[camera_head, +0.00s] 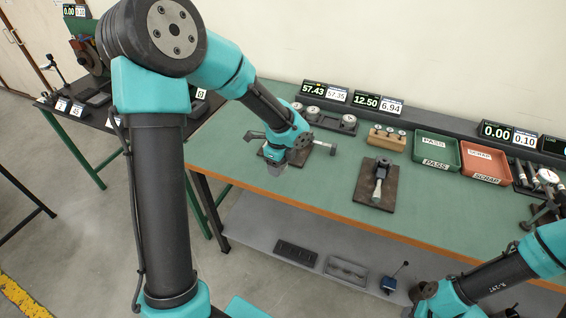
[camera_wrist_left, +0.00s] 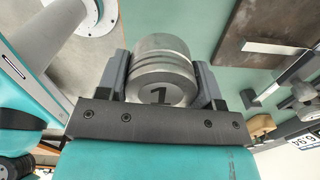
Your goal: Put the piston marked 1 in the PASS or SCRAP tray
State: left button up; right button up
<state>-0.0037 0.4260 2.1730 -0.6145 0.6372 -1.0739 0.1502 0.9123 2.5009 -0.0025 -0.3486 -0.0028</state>
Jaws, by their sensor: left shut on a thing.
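My left gripper (camera_head: 277,170) is above the left front part of the green bench. In the left wrist view its two fingers (camera_wrist_left: 165,85) are shut on the sides of a grey metal piston (camera_wrist_left: 162,68) with a dark 1 on its face. In the head view the piston cannot be made out clearly at the gripper. The green PASS tray (camera_head: 450,153) and the orange SCRAP tray (camera_head: 484,167) stand side by side at the back right of the bench, well away from this gripper. Both look empty apart from their label cards. My right gripper is not in view.
A dark rack (camera_head: 342,127) with round parts and a wooden block with small discs (camera_head: 387,140) stand between the gripper and the trays. A brown board with a gauge (camera_head: 373,196) lies nearer the front. Number displays (camera_head: 320,88) line the back.

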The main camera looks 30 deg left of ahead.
pick_arm(q)
jog(key=shift+w+d+n, duration=0.4)
jog(key=shift+w+n, duration=0.05)
jog(key=shift+n, duration=0.15)
jog(key=w+d+r+n, duration=0.2)
jog(key=w+d+n, duration=0.5)
jog(key=n, duration=0.6)
jog(key=shift+w+d+n, duration=0.25)
jog(key=shift+d+n, duration=0.05)
jog(key=shift+d, duration=0.75)
